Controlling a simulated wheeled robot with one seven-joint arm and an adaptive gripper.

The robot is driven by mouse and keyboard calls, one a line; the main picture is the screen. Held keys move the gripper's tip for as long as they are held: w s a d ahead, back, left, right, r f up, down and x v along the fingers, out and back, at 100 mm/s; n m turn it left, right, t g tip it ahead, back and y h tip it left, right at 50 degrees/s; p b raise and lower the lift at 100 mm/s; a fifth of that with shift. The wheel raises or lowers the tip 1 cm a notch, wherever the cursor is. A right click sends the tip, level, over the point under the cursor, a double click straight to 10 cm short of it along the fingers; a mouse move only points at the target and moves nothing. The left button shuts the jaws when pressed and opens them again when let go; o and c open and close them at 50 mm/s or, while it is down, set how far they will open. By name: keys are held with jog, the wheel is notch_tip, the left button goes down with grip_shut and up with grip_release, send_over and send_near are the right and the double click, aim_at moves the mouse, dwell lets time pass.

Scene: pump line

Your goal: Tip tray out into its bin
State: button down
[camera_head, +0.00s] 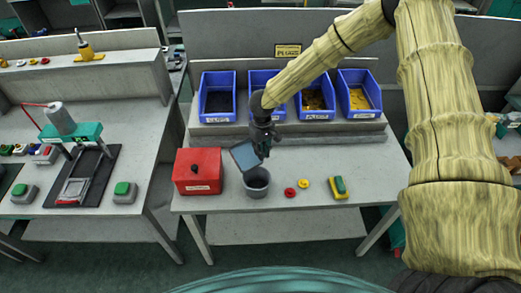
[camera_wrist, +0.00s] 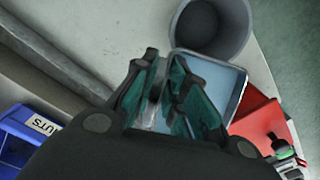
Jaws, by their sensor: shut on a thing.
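My gripper (camera_head: 262,145) is shut on a small blue-grey tray (camera_head: 243,155) above the table. The tray is tilted in the head view, and no contents can be made out in it. A grey round bin (camera_head: 257,184) stands upright on the table just below the tray. In the wrist view the fingers (camera_wrist: 166,75) close at the edge of the tray (camera_wrist: 234,80), and the open bin (camera_wrist: 233,40) lies just beyond it. Whether tray and bin touch cannot be told.
A red box (camera_head: 198,172) stands left of the bin. A red ring (camera_head: 290,193), a yellow ring (camera_head: 304,183) and a green-yellow block (camera_head: 340,188) lie to the right. Several blue part bins (camera_head: 217,113) line the rear shelf. The front right tabletop is fairly clear.

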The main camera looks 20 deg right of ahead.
jog(key=shift+s+r, duration=0.45)
jog(key=shift+s, duration=0.45)
jog(key=shift+w+f, duration=0.25)
jog(key=shift+f, duration=0.2)
jog(key=shift+s+d+r, duration=0.1)
jog(key=shift+s+d, duration=0.05)
jog(key=shift+s, duration=0.6)
jog(key=shift+s, duration=0.1)
jog(key=shift+t+b, duration=0.35)
jog(key=shift+t, duration=0.05)
